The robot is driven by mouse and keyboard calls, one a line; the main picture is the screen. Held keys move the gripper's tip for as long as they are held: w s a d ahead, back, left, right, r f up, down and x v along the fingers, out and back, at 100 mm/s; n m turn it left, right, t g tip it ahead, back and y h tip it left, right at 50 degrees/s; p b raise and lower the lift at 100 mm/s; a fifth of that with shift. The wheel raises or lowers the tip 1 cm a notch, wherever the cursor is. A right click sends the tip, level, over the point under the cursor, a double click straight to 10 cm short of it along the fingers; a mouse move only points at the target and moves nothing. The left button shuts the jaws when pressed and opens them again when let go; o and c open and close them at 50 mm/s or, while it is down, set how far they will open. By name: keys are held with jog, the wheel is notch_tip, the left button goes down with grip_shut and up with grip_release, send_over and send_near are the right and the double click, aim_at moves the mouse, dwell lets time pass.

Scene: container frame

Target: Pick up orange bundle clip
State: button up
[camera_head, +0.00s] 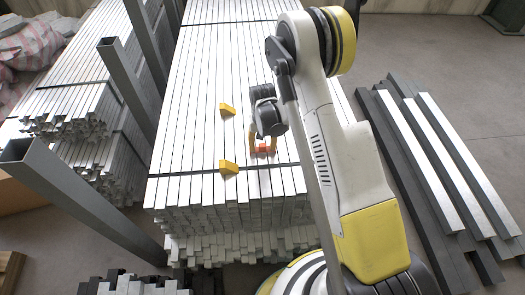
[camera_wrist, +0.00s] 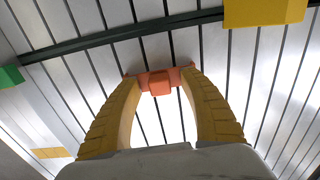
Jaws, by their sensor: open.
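The orange bundle clip (camera_head: 264,149) sits on top of the bundle of grey metal bars (camera_head: 215,60), near its front end. It also shows in the wrist view (camera_wrist: 159,82), upper middle, below a dark strap. My gripper (camera_head: 262,152) is over the clip, with its yellow fingers pointing down. In the wrist view, the fingers of my gripper (camera_wrist: 160,78) are apart, one on each side of the clip. I cannot tell whether the fingertips touch it. The clip's far side is hidden.
Two yellow blocks (camera_head: 227,109) (camera_head: 229,167) lie on the bundle left of my gripper. A green block (camera_wrist: 10,77) shows at the wrist view's left. Grey upright posts (camera_head: 125,75) stand at left. Loose dark and light beams (camera_head: 425,165) lie on the floor at right.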

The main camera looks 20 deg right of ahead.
jog(key=shift+r, duration=0.1)
grip_shut()
